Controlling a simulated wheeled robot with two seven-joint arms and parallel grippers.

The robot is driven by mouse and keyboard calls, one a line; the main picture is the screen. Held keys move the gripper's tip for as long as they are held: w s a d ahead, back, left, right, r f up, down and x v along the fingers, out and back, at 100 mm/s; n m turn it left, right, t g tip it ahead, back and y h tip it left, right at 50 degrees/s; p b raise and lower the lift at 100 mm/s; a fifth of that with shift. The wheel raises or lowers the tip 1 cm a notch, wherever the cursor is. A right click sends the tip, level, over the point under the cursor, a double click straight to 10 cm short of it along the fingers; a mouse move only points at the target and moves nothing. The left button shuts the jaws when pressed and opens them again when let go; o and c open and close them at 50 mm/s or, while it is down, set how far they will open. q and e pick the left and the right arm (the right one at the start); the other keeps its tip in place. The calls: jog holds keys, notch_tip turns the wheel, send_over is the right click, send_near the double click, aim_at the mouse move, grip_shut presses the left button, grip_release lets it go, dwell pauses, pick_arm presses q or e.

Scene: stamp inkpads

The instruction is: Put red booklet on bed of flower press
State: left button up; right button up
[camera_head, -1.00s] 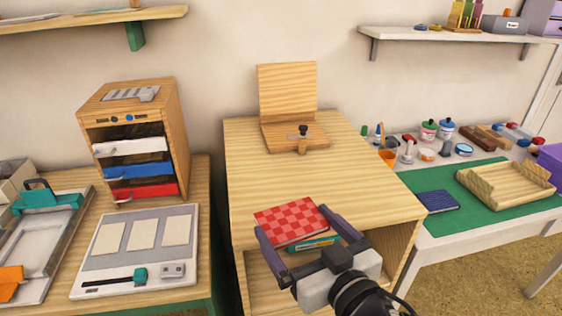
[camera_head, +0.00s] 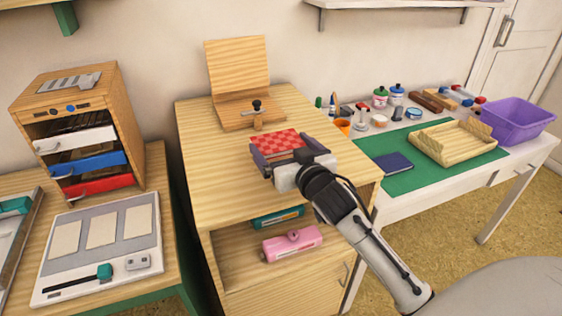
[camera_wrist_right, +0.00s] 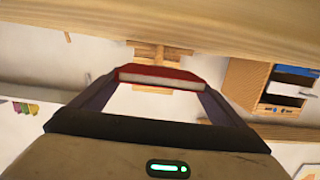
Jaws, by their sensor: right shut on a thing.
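The red checkered booklet (camera_head: 277,142) is held flat between the fingers of my right gripper (camera_head: 284,152), over the top of the wooden cabinet. In the right wrist view the booklet (camera_wrist_right: 158,76) spans the gap between the fingertips, its red cover and pale page edge showing. The flower press (camera_head: 240,112) stands at the back of the cabinet top, beyond the booklet. Its wooden lid (camera_head: 237,66) is raised upright at the back. A dark knob (camera_head: 257,105) on a small wooden piece sits at the bed's front. The booklet is apart from the press. My left gripper is not in view.
The wooden cabinet top (camera_head: 210,170) is clear around the press. Its open shelf holds a teal object (camera_head: 277,217) and a pink roll-shaped object (camera_head: 292,244). A drawer box (camera_head: 75,140) stands left; a green mat (camera_head: 410,176) with a wooden tray (camera_head: 455,143) lies right.

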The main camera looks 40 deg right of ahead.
jog(key=shift+f, duration=2)
jog(key=shift+f+b, duration=0.1)
jog(key=shift+b, duration=0.2)
jog(key=o, duration=0.8)
jog(key=shift+f, duration=0.1)
jog(key=shift+c, duration=0.2)
